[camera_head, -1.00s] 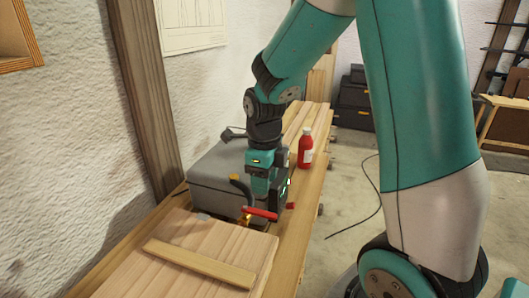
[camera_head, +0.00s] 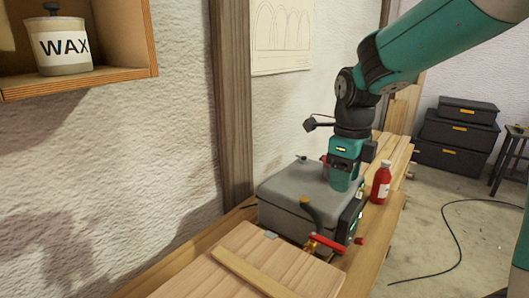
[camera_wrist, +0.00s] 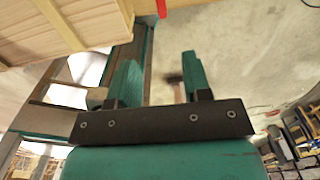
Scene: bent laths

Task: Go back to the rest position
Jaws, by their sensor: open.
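My gripper (camera_wrist: 158,68) is open, with its two teal fingers apart and nothing held between them in the wrist view. In the head view my arm's teal end (camera_head: 342,172) points down at the right side of a grey box on the workbench. The fingertips cannot be made out there, and I cannot tell whether they touch the box. The grey box (camera_head: 285,198) stands behind a pale wooden board (camera_head: 240,255) with a lath (camera_head: 250,272) lying across it. A clamp with a red handle (camera_head: 328,242) is at the board's far right corner.
A red bottle (camera_head: 381,184) stands on the bench right of my arm. A wall shelf (camera_head: 118,82) holds a wax jar (camera_head: 60,50) at upper left. Dark cases (camera_head: 455,130) and a stool (camera_head: 510,150) stand at the back right. A cable (camera_head: 450,225) lies on the open floor.

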